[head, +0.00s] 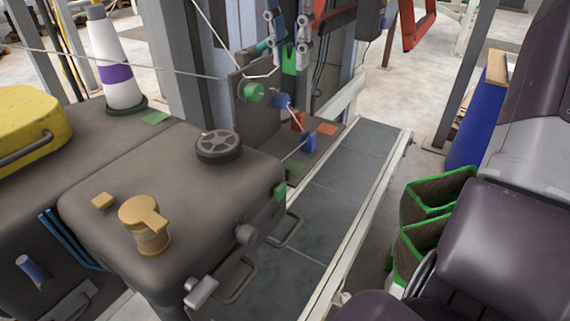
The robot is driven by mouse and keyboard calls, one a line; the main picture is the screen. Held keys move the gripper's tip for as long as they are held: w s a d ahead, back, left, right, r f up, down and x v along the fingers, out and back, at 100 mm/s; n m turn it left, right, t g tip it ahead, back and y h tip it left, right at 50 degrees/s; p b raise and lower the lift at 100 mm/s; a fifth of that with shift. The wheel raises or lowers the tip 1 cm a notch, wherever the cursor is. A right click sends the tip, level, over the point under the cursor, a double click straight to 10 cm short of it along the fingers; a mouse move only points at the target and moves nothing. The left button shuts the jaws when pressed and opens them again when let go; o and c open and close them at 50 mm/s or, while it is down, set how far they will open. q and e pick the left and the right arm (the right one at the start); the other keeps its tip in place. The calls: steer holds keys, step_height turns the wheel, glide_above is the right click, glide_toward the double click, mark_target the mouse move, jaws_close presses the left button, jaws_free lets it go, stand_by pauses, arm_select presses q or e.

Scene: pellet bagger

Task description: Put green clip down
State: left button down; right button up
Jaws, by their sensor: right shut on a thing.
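My right gripper (289,52) is at the top centre, with its two fingers pointing down. It is shut on the green clip (289,62), which shows as a small green piece between and below the fingertips. The clip appears to be in front of a dark upright plate, above the blue knob and the small ledge; whether it touches anything there I cannot tell. A flat green square (156,118) lies near the cone, and another darker green square (294,168) lies at the ledge's near end. My left gripper is not in view.
A green knob (253,92) and a blue knob (282,101) with thin cords stand out from the plate. An orange block (298,121) and a blue block (309,144) are below. A conveyor (335,195) runs alongside. A striped cone (119,75) stands left.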

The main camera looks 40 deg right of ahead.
step_height(320, 180, down, 15)
steer(key=shift+s+d+r+p, duration=0.1)
steer(key=shift+s+r+p, duration=0.1)
steer(key=shift+p, duration=0.35)
step_height(320, 180, down, 5)
steer(key=shift+w+f+p, duration=0.1)
steer(key=shift+p, duration=0.3)
steer(key=shift+f, duration=0.1)
steer(key=o, duration=0.9)
steer(key=shift+o, duration=0.2)
